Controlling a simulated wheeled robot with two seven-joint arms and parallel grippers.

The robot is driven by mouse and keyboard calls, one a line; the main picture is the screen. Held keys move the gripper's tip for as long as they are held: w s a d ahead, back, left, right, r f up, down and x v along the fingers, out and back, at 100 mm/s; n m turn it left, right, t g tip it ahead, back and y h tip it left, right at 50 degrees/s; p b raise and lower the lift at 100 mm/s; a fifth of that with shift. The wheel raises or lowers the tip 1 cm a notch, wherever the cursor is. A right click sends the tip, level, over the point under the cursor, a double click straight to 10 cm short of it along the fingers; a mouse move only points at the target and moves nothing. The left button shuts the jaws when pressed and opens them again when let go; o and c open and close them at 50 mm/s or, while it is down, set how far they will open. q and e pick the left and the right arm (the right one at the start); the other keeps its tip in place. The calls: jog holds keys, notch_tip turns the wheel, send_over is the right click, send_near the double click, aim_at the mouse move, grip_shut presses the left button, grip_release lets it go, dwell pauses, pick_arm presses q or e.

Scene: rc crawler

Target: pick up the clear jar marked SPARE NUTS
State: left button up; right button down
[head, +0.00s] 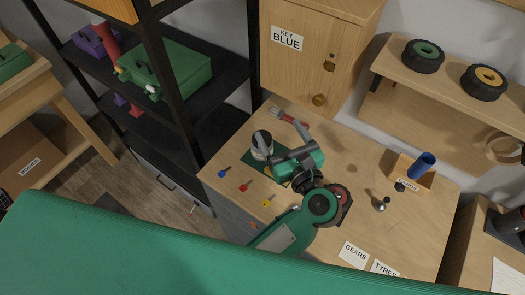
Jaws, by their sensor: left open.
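A small jar (257,153) with a pale body and a dark band stands near the left edge of the wooden bench top, by a dark green mat. Its label is too small to read, so I cannot tell if it is marked SPARE NUTS. My left gripper (279,129) is open above the bench beside the jar. One of its fingers crosses in front of the jar and hides part of it; I cannot tell if they touch. My right gripper is not in view.
Blue, red and yellow keys (245,186) lie in front of the jar. A red-handled tool (287,117) lies behind the gripper. A small wooden box (410,180) with a blue cylinder stands to the right. A wooden cabinet (318,70) marked KEY BLUE rises behind. The bench's middle right is mostly clear.

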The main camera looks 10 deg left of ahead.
pick_arm(q)
notch_tip(320, 180, down, 16)
jog(key=b, duration=1.5)
jog(key=shift+f, duration=0.25)
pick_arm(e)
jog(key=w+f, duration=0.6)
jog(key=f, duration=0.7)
pick_arm(q)
jog(key=p+x, duration=0.2)
jog(key=x, duration=0.6)
jog(key=shift+w+a, duration=0.3)
jog(key=shift+w+a+r, duration=0.15)
jog(key=shift+w+r, duration=0.05)
jog(key=shift+w, duration=0.05)
jog(key=p+x, duration=0.2)
jog(key=x, duration=0.1)
jog(key=shift+w+a+r, duration=0.1)
jog(key=shift+w, duration=0.15)
jog(key=shift+w+a, duration=0.3)
jog(key=shift+w, duration=0.1)
jog(key=c, duration=1.1)
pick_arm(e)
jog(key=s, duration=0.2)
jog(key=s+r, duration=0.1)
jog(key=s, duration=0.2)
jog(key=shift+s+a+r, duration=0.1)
